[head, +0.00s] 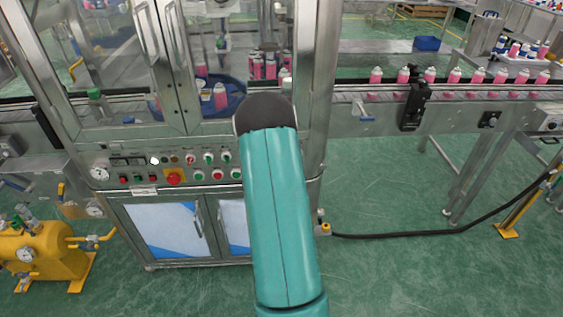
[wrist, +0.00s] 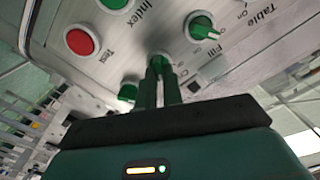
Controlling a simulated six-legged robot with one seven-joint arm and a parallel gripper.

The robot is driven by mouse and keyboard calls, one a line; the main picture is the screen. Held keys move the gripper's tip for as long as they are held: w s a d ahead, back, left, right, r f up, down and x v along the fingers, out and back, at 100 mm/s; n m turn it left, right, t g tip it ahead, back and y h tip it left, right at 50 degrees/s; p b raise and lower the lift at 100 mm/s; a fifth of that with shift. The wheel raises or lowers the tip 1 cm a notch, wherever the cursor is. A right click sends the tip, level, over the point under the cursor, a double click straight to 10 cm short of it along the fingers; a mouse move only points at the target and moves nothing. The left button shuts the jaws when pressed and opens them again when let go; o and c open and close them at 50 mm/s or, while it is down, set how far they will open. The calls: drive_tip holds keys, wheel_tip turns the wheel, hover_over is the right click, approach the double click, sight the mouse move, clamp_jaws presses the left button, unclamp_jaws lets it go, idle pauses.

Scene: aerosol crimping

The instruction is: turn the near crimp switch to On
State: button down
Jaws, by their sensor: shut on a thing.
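The control panel (head: 150,165) of the crimping machine is on the cabinet front in the head view, with green, red and black switches and buttons. In the wrist view my gripper (wrist: 161,73) is shut on a green switch knob (wrist: 159,61), one finger on each side of it. The fingers cover much of this knob, so I cannot tell where its pointer is. Its own label is not readable, so I cannot confirm that it is the near crimp switch. In the head view my teal arm hides my gripper and that part of the panel.
Another green knob (wrist: 203,27) with a white pointer is close by, near the "Fill" and "On" lettering. A red button (wrist: 81,41) and a further green knob (wrist: 128,91) are also near. A conveyor (head: 450,97) with pink cans runs right; green floor (head: 400,270) is open in front.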

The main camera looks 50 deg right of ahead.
drive_tip(key=c, duration=1.5)
unclamp_jaws()
drive_tip(key=shift+a, duration=0.1)
drive_tip(key=shift+c, duration=0.2)
drive_tip(key=shift+s, duration=0.1)
drive_tip(key=v, duration=1.3)
drive_tip(key=shift+s+a, duration=0.2)
drive_tip(key=shift+a, duration=0.05)
